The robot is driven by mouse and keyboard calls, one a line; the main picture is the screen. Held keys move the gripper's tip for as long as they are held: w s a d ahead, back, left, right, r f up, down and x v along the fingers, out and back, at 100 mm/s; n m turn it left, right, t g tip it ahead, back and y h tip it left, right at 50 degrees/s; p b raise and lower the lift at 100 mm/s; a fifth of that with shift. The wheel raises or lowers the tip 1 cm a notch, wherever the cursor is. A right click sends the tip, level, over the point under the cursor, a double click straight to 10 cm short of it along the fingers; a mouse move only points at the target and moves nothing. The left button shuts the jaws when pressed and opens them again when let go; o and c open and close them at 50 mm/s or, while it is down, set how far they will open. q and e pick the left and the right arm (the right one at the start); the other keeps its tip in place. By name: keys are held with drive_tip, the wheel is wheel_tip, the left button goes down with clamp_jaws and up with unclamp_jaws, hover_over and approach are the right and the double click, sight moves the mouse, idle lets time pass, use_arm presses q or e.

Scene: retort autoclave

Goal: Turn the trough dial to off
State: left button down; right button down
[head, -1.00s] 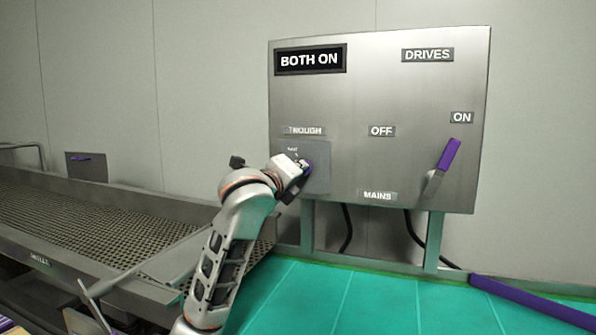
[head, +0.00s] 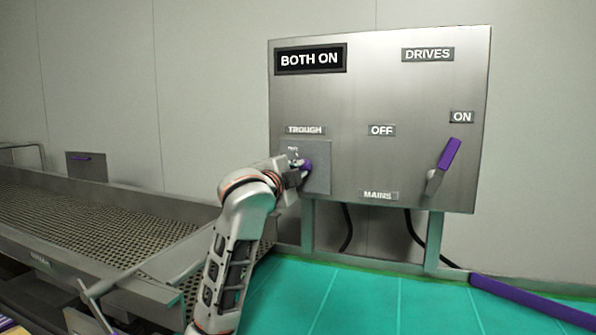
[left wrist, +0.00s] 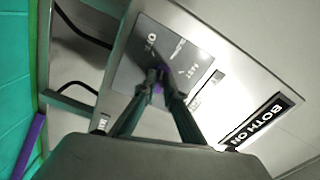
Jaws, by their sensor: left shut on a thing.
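The trough dial (head: 307,166) is a small purple knob on a grey plate (head: 321,175) under the TROUGH label at the left of the steel cabinet. My left gripper (head: 302,167) is at the dial, with its fingers shut on it. In the left wrist view, the two dark fingertips (left wrist: 159,80) close around the purple dial (left wrist: 158,88), and they hide most of it. Small white markings surround the dial on its plate (left wrist: 135,75). The exact setting of the dial is hard to read. My right gripper is out of view.
The cabinet (head: 360,90) shows a BOTH ON display (head: 310,59). A mains lever (head: 444,167) with a purple handle points up toward ON at the right. A perforated metal trough (head: 90,220) stands at the left. The green floor (head: 350,300) below the cabinet is largely clear.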

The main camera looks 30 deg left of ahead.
use_arm(q)
drive_tip(key=n, duration=0.5)
drive_tip(key=shift+f+n, duration=0.15)
drive_tip(key=shift+n, duration=0.15)
idle(0.4)
drive_tip(key=c, duration=2.1)
unclamp_jaws()
drive_tip(key=shift+c, duration=0.2)
drive_tip(key=v, duration=1.2)
